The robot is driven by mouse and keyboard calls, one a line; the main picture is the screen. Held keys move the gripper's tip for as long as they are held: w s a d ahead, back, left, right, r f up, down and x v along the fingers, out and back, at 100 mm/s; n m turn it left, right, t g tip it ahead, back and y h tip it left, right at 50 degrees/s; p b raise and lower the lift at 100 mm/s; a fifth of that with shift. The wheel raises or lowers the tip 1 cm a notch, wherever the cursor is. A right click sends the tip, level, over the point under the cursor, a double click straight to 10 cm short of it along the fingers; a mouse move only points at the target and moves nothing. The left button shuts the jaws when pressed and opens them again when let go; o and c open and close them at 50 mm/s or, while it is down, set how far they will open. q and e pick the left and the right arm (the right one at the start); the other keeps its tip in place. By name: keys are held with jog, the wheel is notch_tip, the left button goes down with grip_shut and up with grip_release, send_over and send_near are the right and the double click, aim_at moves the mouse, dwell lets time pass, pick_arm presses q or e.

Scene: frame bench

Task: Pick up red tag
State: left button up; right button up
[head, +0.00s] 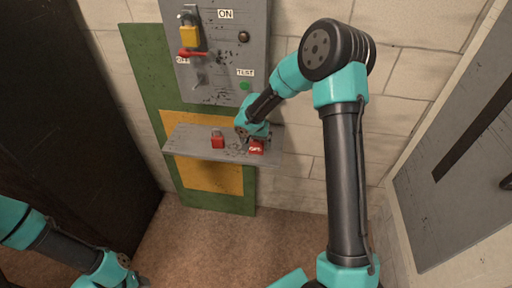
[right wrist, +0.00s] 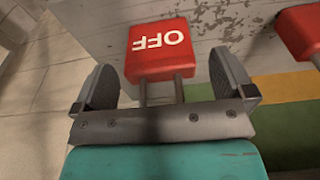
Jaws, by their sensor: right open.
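The red tag (head: 256,147), marked OFF, is at the right end of the grey shelf (head: 190,147). In the right wrist view the red tag (right wrist: 160,48) lies between the spread fingers of my right gripper (right wrist: 163,75), with its lettering upside down. Two thin metal legs run from it toward the palm. My right gripper is open, with a gap showing on each side of the tag. In the head view its fingers (head: 246,143) are small and partly hidden by the wrist. My left gripper (head: 130,277) is low at the left, its jaws unclear.
A red padlock (head: 217,141) stands on the shelf left of the tag; its red body (right wrist: 303,30) shows at right in the wrist view. Above is a grey panel (head: 215,80) with a yellow padlock (head: 189,37) and red lever (head: 192,54). A dark cabinet (head: 75,110) stands left.

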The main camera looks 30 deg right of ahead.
aim_at(256, 141)
jog(key=c, duration=1)
jog(key=shift+r, duration=1.25)
jog(key=shift+s+a+r, duration=0.2)
jog(key=shift+s+r, duration=0.15)
jog(key=shift+r, duration=0.25)
jog(key=s+a, duration=0.2)
jog(key=s, duration=0.2)
jog(key=s+a+r, duration=0.1)
jog(key=s+a, duration=0.2)
jog(key=s, duration=0.2)
jog(key=s+a, duration=0.2)
jog(key=s, duration=0.2)
jog(key=shift+s+a+r, duration=0.15)
jog(key=shift+a, duration=0.1)
